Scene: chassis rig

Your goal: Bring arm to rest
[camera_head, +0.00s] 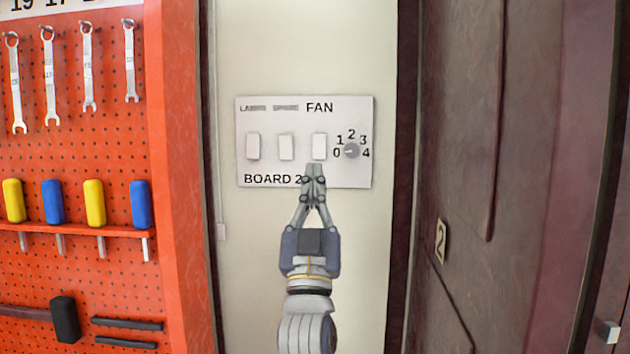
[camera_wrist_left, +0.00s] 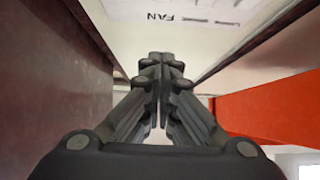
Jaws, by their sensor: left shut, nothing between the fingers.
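My left gripper (camera_head: 315,170) is shut and empty. Its fingertips point up at the lower part of the switch board (camera_head: 300,182), just below the white fan switch (camera_head: 319,146). I cannot tell whether the tips touch the board. In the left wrist view my left gripper (camera_wrist_left: 162,58) also shows with its fingers together. The board's "FAN" lettering (camera_wrist_left: 172,18) is beyond the fingers there, upside down. My right gripper is not in view.
Two more white switches (camera_head: 270,147) and a grey dial (camera_head: 351,151) are on the board. A red pegboard (camera_head: 85,165) with wrenches and screwdrivers stands at the left. A dark brown panel (camera_head: 470,130) marked 2 stands at the right. Pale wall lies between.

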